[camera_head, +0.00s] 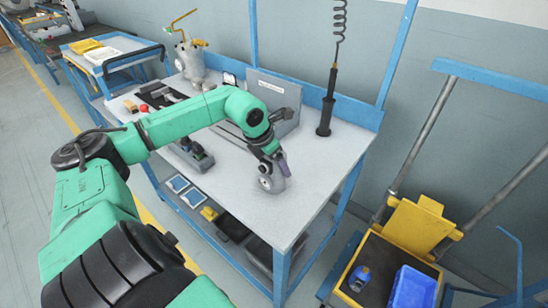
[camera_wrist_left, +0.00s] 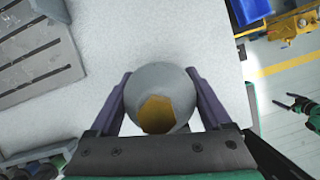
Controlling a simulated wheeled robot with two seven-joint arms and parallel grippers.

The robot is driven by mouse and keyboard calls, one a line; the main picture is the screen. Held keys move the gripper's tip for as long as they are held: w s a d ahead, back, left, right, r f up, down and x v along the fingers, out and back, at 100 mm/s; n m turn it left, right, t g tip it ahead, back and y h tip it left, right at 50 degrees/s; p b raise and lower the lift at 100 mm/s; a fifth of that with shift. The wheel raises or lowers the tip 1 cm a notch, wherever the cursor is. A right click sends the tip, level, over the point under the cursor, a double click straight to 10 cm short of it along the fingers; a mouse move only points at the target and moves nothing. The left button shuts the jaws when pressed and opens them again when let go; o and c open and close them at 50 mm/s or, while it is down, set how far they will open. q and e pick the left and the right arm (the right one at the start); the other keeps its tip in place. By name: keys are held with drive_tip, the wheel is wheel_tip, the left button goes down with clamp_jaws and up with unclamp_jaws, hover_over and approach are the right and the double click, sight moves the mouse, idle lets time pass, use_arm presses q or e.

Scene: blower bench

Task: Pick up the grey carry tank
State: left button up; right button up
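The grey carry tank (camera_wrist_left: 165,82), rounded with an orange-yellow patch, sits between the two purple fingers of my left gripper (camera_wrist_left: 160,95) in the left wrist view. The fingers lie against both its sides, and I see no gap. In the head view my left gripper (camera_head: 278,160) is low over the bench top, and the grey tank (camera_head: 268,184) shows under it, partly hidden. Whether it touches the bench is hard to tell. My right gripper (camera_wrist_left: 288,102) is small at the right edge of the left wrist view, empty, its dark fingers apart.
The white bench top (camera_head: 325,165) is clear to the right. A grey vessel with an orange pipe (camera_head: 190,62) stands at the back left. A grey bracket (camera_head: 272,92) and a black hanging tool (camera_head: 327,105) are behind. A yellow trolley (camera_head: 415,228) with a blue bin (camera_head: 412,290) stands at right.

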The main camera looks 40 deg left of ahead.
use_arm(q)
drive_tip(key=c, duration=1)
clamp_jaws()
drive_tip(key=shift+r, duration=0.15)
